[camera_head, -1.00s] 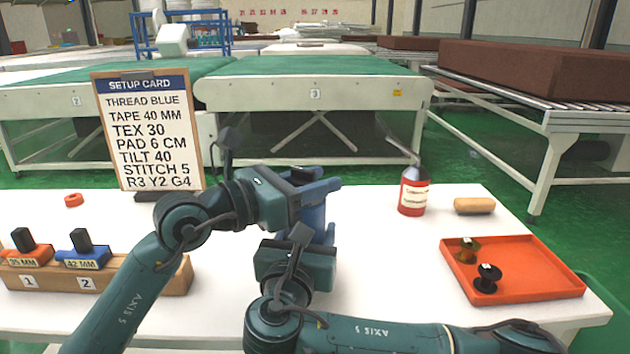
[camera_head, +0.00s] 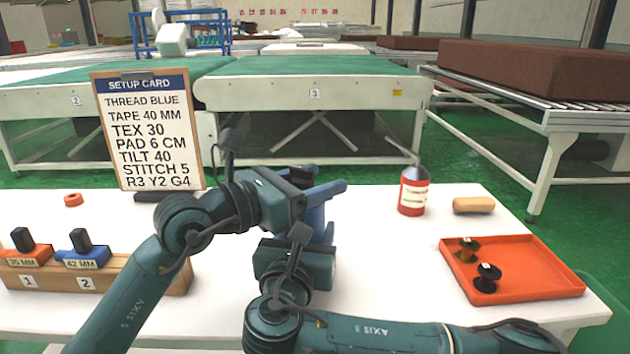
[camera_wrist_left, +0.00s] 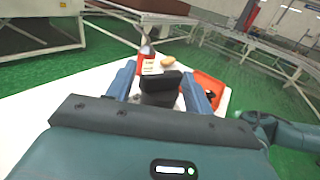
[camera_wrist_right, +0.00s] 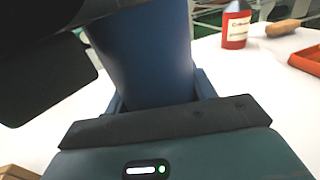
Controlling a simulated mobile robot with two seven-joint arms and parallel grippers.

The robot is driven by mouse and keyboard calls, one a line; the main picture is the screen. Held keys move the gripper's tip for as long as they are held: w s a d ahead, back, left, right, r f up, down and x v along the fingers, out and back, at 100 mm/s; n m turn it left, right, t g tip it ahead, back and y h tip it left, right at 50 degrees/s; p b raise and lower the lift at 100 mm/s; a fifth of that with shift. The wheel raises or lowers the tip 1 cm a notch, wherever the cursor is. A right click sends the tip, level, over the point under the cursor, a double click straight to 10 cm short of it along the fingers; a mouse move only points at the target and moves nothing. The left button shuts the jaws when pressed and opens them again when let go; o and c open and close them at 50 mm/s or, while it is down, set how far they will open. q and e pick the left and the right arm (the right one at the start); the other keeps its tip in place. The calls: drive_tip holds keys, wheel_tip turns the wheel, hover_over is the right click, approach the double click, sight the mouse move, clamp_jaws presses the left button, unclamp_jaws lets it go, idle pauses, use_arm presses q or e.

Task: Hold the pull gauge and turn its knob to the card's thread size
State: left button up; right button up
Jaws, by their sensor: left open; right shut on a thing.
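The setup card (camera_head: 148,130) stands upright at the back left and reads TEX 30. The pull gauge is mostly hidden by my arms in the head view. In the right wrist view its thick blue body (camera_wrist_right: 150,60) stands between the fingers of my right gripper (camera_head: 318,232), which is shut on it. In the left wrist view a black knob (camera_wrist_left: 160,97) sits between the two blue fingers of my left gripper (camera_head: 322,190), which is open. Gaps show beside the knob. The knob's scale and setting cannot be read.
The table between is clear.

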use_arm(q)
drive_tip(key=shift+a, duration=0.1)
use_arm(e)
drive_tip(key=shift+r, duration=0.1)
use_arm(q)
drive_tip(key=v, duration=1.1)
drive_tip(key=shift+s+a, duration=0.25)
drive_tip(key=shift+s, duration=0.1)
drive_tip(key=w+a+m+g+h, duration=0.2)
drive_tip(key=w+m+g, duration=0.2)
drive_tip(key=m+g, duration=0.15)
drive_tip(key=shift+n+g+h, duration=0.25)
drive_tip(key=shift+g+h, duration=0.05)
drive_tip(key=shift+g, duration=0.25)
drive_tip(key=d, duration=0.4)
drive_tip(key=w+d, duration=0.1)
drive_tip(key=d, duration=0.3)
drive_tip(key=w+d, duration=0.1)
drive_tip(key=d, duration=0.3)
drive_tip(key=shift+f, duration=0.1)
drive_tip(key=shift+a, duration=0.1)
